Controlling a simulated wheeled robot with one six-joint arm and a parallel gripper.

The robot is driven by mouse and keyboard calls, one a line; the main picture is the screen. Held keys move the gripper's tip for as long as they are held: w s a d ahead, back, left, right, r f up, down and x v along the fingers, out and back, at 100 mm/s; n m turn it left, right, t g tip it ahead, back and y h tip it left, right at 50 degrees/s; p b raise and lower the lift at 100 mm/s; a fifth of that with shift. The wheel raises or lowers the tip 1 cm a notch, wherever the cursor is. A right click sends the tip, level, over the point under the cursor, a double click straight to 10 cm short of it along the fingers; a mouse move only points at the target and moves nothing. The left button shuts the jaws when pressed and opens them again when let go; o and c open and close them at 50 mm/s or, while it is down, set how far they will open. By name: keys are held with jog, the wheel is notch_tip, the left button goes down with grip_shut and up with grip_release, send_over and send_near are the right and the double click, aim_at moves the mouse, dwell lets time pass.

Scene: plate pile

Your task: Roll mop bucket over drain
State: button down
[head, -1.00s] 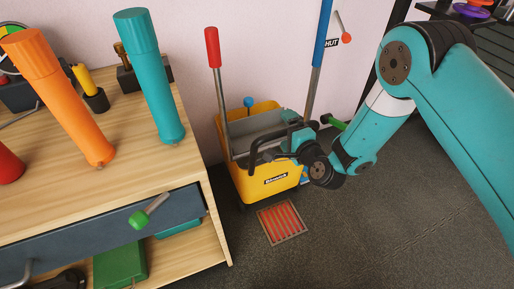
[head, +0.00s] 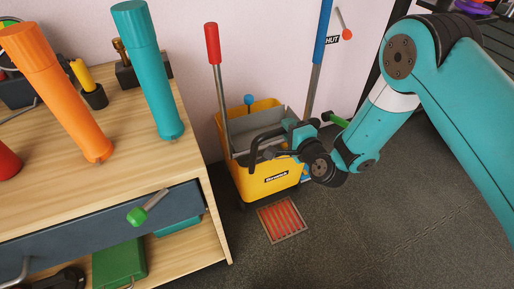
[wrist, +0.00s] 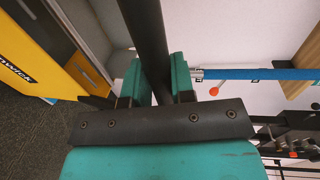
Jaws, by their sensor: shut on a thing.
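The yellow mop bucket (head: 268,187) stands upright on the floor against the wall, with a grey wringer part on top. The drain (head: 282,221), a square grate with red-orange slats, lies on the floor just in front of the bucket, which is not over it. My gripper (head: 291,138) is at the bucket's upper right side, at its black handle (head: 256,146). In the wrist view, my gripper's teal fingers (wrist: 156,82) are shut on the black handle bar (wrist: 146,35). The bucket's yellow side shows at left there (wrist: 35,58). My wrist hides part of the bucket's right side.
A wooden workbench (head: 205,190) with a dark drawer stands close at left. A red-topped pole (head: 217,75) and a blue-topped pole (head: 320,50) stand by the bucket. Dark floor (head: 400,230) in front and right is open.

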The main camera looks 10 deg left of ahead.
jog(key=shift+b+v, duration=1.05)
jog(key=shift+b, duration=1.85)
jog(key=b+v, duration=0.1)
jog(key=b, duration=0.2)
jog(key=b+v, duration=0.2)
jog(key=b, duration=0.1)
jog(key=f+b+v, duration=0.1)
jog(key=b+v, duration=0.1)
jog(key=b, duration=0.1)
jog(key=shift+s+d+r, duration=0.1)
jog(key=shift+s+d, duration=0.15)
